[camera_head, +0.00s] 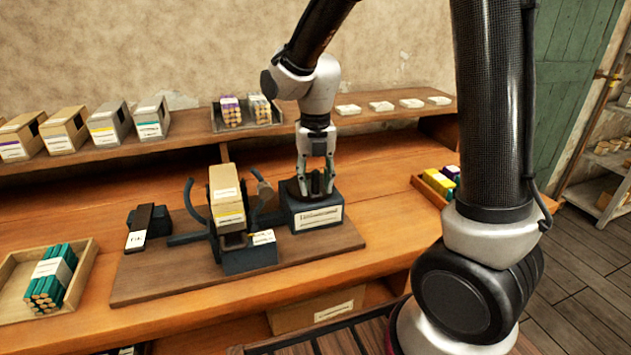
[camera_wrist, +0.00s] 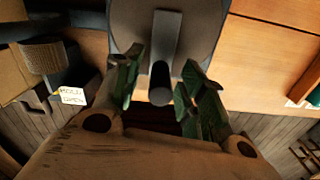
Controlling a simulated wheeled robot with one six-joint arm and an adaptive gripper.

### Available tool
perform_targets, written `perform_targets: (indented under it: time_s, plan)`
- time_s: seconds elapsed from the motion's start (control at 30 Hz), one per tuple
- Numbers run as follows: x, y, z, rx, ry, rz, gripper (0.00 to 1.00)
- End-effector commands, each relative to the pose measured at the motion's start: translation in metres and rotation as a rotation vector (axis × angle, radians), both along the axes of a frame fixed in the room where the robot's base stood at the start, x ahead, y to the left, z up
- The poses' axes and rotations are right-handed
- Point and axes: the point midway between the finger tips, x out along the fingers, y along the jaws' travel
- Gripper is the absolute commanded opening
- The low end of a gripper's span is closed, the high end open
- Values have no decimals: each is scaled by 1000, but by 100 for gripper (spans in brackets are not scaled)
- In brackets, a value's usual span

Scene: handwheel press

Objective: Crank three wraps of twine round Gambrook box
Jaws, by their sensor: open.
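A tan box (camera_head: 226,185) with a white and a yellow label stands upright in a dark cradle between curved arms; its name is too small to read. A dark labelled crank housing (camera_head: 318,213) stands at the right of the board. My gripper (camera_head: 316,184) points down over its top. In the wrist view my gripper (camera_wrist: 163,84) is open, its green-padded fingers on either side of the dark crank knob (camera_wrist: 160,88), with gaps showing.
A wooden board (camera_head: 160,280) carries the press. A dark block with a pale-labelled lever (camera_head: 140,232) stands at its left. A tray of green sticks (camera_head: 80,263) is at far left, another tray (camera_head: 427,190) at right. Boxes (camera_head: 66,130) line the back shelf. A small label (camera_wrist: 73,95) is near the cradle.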

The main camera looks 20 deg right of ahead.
Motion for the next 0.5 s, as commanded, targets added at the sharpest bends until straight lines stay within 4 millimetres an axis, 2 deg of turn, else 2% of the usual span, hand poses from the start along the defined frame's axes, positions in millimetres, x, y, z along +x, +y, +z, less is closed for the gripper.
perform_targets:
  time_s: [0.3, 0.5]
  plan:
    - [0, 0, -3, 0, 0, -1, 39]
    - [0, 0, -3, 0, 0, -1, 2]
